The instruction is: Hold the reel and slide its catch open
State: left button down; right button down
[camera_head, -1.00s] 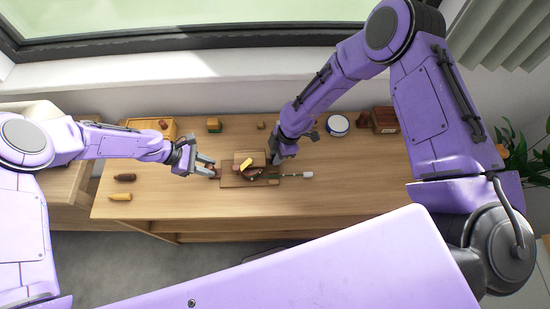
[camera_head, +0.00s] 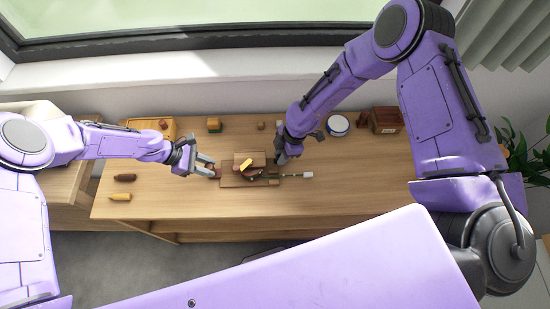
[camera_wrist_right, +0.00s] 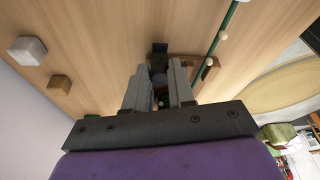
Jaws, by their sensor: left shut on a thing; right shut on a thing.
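My left gripper (camera_head: 209,170) is shut on a small reddish-brown part at the left end of a wooden board (camera_head: 229,182). A dark, rounded piece (camera_head: 254,174), perhaps the reel, lies on the board with a yellow piece (camera_head: 246,164) by it; its catch is too small to make out. My right gripper (camera_head: 281,160) points down at the board's right end. In the right wrist view, its fingers (camera_wrist_right: 160,90) are shut on a dark part (camera_wrist_right: 159,68), mostly hidden between them.
A thin green rod (camera_wrist_right: 228,25) with pale beads runs beside the right gripper; its white end (camera_head: 308,175) lies right of the board. A round white-and-blue tin (camera_head: 338,124) and a brown box (camera_head: 386,120) stand at the back right. The front right tabletop is clear.

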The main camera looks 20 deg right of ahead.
jog(key=shift+d, duration=0.4)
jog(key=c, duration=0.9)
grip_release()
jog(key=v, duration=1.2)
jog(key=shift+s, duration=0.15)
